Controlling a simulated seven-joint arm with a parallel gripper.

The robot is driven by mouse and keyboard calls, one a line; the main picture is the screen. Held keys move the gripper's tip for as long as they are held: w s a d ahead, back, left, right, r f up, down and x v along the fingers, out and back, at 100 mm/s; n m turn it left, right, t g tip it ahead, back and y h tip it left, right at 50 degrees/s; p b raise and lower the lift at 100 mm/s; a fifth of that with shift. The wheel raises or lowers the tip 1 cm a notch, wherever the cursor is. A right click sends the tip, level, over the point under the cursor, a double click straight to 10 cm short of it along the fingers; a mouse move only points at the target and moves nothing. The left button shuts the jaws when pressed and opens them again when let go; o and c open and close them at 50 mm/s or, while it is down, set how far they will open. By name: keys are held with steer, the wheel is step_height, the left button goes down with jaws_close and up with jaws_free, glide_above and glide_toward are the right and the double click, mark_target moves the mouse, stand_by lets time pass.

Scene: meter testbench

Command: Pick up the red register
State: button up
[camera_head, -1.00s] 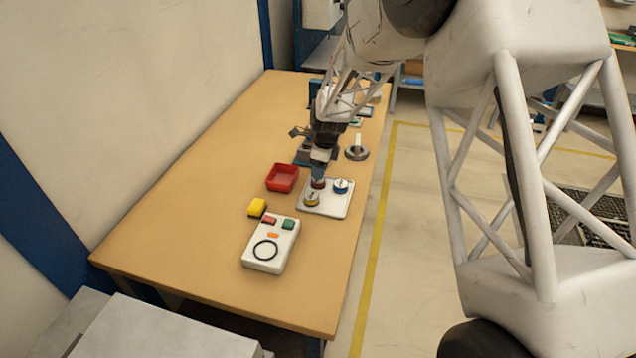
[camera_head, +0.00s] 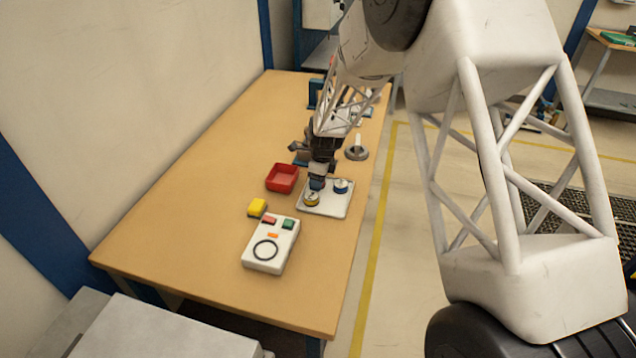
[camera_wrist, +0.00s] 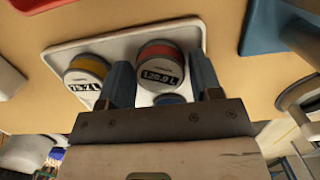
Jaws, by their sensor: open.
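In the head view my gripper (camera_head: 317,184) is low over the tray (camera_head: 335,207) and hides the red register.
A yellow register (camera_head: 311,199) and a blue register (camera_head: 341,186) share the tray, close on either side of the gripper. A red bin (camera_head: 282,178), a yellow block (camera_head: 257,207) and a white button box (camera_head: 270,248) stand nearby. The table's left part is clear.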

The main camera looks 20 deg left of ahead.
stand_by(0.5)
steer(key=c, duration=0.6)
steer(key=shift+r, duration=0.85)
step_height(320, 180, up, 2)
steer(key=shift+s, duration=0.1)
steer(key=s+d, duration=0.2)
steer(key=s, duration=0.2)
steer(key=s+d+r, duration=0.1)
steer(key=s+d, duration=0.2)
steer(key=s, duration=0.2)
steer(key=s+d, duration=0.2)
steer(key=s, duration=0.3)
steer(key=shift+d+r, duration=0.15)
steer(key=shift+d, duration=0.15)
steer(key=s+a+r+n, duration=0.2)
steer(key=s+a+n, duration=0.2)
steer(key=s, duration=0.1)
steer(key=s+a+r+n, duration=0.3)
steer(key=s+a+n, duration=0.1)
steer(key=s, duration=0.2)
steer(key=s+a+r+n+g, duration=0.1)
steer(key=s+a+r+n, duration=0.1)
steer(key=s+a+n, duration=0.2)
steer(key=shift+s+a+r+h, duration=0.15)
steer(key=shift+s+a+h, duration=0.15)
steer(key=shift+s+a, duration=0.3)
